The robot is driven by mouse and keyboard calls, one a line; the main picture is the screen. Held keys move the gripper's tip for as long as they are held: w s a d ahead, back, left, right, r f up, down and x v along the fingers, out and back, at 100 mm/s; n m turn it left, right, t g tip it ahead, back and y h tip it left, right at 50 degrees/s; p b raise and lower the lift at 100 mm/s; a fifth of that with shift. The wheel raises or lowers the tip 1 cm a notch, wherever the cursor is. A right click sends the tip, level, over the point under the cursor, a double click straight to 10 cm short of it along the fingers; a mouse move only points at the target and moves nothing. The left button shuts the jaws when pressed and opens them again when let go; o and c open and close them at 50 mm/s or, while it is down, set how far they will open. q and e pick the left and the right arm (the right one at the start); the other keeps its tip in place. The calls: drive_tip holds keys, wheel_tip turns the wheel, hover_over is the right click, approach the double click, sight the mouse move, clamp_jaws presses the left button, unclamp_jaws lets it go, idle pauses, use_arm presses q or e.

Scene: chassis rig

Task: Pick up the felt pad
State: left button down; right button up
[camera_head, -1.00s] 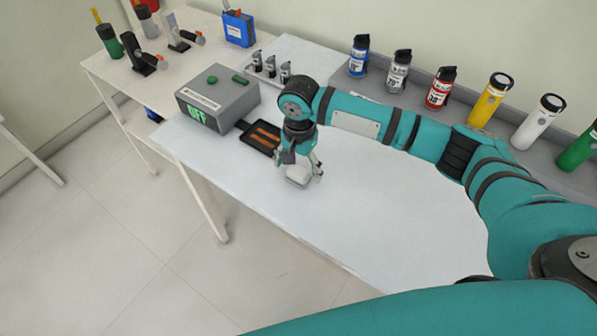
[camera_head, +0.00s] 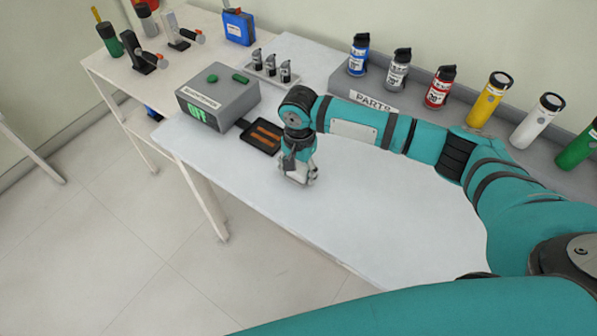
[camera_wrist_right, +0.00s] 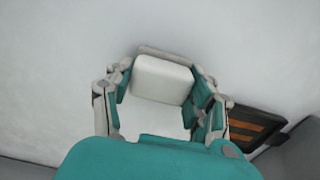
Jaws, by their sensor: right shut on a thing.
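The felt pad (camera_wrist_right: 161,80) is a pale, off-white block with rounded corners. It shows in the right wrist view between the fingers of my right gripper (camera_wrist_right: 161,92), which is shut on it. In the head view my right gripper (camera_head: 297,178) points down over the white table (camera_head: 375,215), near its front edge. There the fingers mostly hide the pad. I cannot tell whether the pad touches the tabletop or is slightly above it. My left gripper is not in view.
A grey box (camera_head: 215,98) with a green "OFF" display stands left of the gripper. A black tray (camera_head: 261,138) with orange-brown strips lies close beside the gripper. Several canisters stand on the grey "PARTS" shelf (camera_head: 375,101) behind. The table's right part is clear.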

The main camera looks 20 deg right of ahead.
sight(299, 171)
drive_tip(key=shift+r, duration=0.5)
drive_tip(key=shift+s+a+r+b, duration=0.1)
drive_tip(key=shift+s+r+b, duration=0.15)
drive_tip(key=shift+r, duration=0.4)
drive_tip(key=shift+s+a+r+b, duration=0.1)
drive_tip(key=shift+s+r+b, duration=0.1)
drive_tip(key=shift+r, duration=0.4)
drive_tip(key=s+a+r+b, duration=0.1)
drive_tip(key=s+a, duration=0.3)
drive_tip(key=s, duration=1)
drive_tip(key=shift+s+r, duration=0.25)
drive_tip(key=shift+r, duration=0.05)
